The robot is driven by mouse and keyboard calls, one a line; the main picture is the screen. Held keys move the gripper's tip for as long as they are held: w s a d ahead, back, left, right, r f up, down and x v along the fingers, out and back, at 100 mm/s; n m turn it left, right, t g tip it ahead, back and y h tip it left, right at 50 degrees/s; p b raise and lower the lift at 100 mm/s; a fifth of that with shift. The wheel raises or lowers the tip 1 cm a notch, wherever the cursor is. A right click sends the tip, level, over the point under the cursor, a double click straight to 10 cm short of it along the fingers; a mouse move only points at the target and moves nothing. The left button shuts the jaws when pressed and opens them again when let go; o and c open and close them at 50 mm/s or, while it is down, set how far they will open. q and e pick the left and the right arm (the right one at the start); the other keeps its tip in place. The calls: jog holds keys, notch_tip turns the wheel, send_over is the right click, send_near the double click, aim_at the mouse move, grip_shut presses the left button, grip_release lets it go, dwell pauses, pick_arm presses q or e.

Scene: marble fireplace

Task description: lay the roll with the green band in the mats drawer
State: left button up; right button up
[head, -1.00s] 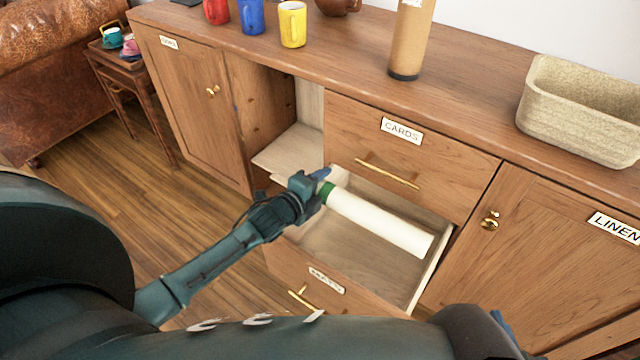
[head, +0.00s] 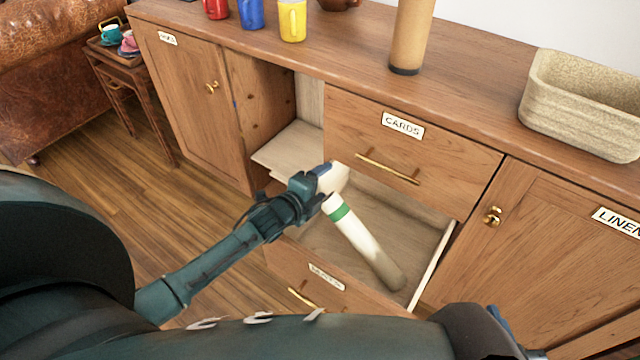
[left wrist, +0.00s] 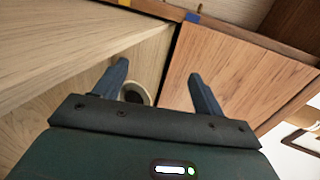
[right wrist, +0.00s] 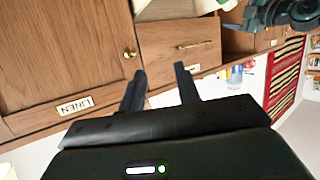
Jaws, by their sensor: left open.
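The white roll (head: 362,241) with the green band (head: 340,212) is inside the pulled-out mats drawer (head: 405,216). It slants across the drawer, its banded end just below my left gripper (head: 333,184). I cannot tell whether it lies flat on the bottom. My left gripper is open. In the left wrist view, the roll's round end (left wrist: 137,93) shows beyond and between the spread fingers (left wrist: 157,72), apart from them. My right gripper (right wrist: 160,70) is open and empty, facing the cabinet front.
The shut cards drawer (head: 350,137) is just above the open drawer. An open compartment (head: 290,145) is to its left, the linen door (head: 560,240) to its right. On top stand several mugs (head: 293,20), a brown cylinder (head: 411,40) and a stone-coloured basket (head: 575,115).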

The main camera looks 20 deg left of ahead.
pick_arm(q)
jog(key=shift+r, duration=0.1)
notch_tip(320, 180, up, 10)
jog(key=p, duration=0.3)
jog(key=shift+p, duration=0.3)
pick_arm(e)
jog(key=shift+m+t, duration=0.3)
jog(key=shift+m, duration=0.5)
jog(key=r, duration=0.1)
jog(key=d+r, duration=0.1)
jog(key=s+r, duration=0.1)
jog(key=r, duration=0.1)
jog(key=shift+d, duration=0.3)
jog(key=shift+s+f, duration=0.1)
jog(key=shift+f, duration=0.1)
jog(key=shift+r, duration=0.1)
